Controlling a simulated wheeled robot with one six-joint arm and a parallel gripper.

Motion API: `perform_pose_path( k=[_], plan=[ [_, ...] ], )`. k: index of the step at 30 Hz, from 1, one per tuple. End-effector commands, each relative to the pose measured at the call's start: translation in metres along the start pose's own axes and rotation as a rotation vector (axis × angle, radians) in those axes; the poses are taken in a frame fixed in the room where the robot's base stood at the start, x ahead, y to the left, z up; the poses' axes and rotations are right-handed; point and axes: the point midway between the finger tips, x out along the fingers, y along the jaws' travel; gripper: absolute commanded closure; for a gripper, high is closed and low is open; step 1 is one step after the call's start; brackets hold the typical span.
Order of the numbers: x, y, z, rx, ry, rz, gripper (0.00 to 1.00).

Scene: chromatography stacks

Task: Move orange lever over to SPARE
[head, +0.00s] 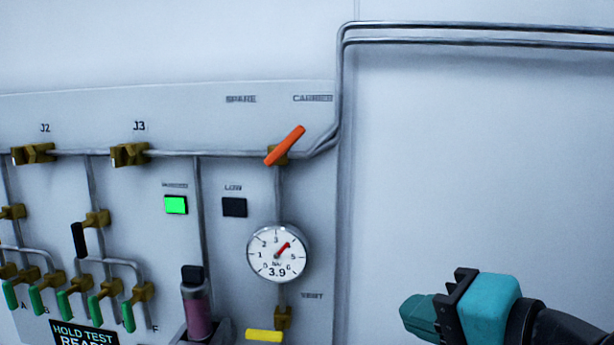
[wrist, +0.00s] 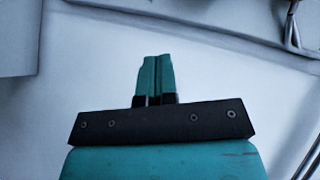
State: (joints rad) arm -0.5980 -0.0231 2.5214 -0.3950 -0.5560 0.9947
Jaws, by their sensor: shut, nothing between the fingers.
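The orange lever (head: 285,146) sits on a brass valve on the wall panel in the head view. It is tilted, its upper end pointing up and right toward the CARRIER label (head: 312,98). The SPARE label (head: 241,99) is to the upper left of the lever. My gripper (head: 408,314) is at the lower right of the head view, to the right of the panel and well below the lever, apart from it. In the wrist view its teal fingers (wrist: 156,78) are together with nothing between them. The lever cannot be made out in the wrist view.
Below the lever are a pressure gauge (head: 278,254) reading 3.9 and a yellow lever (head: 264,335) near VENT. A lit green indicator (head: 176,205) and a dark LOW indicator (head: 234,207) are to the left. Metal pipes (head: 480,34) run along the upper right. The wall below them is bare.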

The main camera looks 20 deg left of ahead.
Motion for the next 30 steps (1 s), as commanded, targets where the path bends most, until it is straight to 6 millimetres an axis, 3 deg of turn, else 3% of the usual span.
perform_pose_path(
  k=[4, 12, 18, 30],
  plan=[
    [0.019, -0.036, 0.009, 0.317, 0.061, -0.32, 1.0],
    [0.008, -0.077, 0.024, 0.712, -0.017, -0.764, 1.0],
    [0.0, -0.084, 0.027, 0.798, -0.059, -0.866, 1.0],
    [0.003, -0.09, 0.024, 0.799, -0.058, -0.868, 1.0]
  ],
)
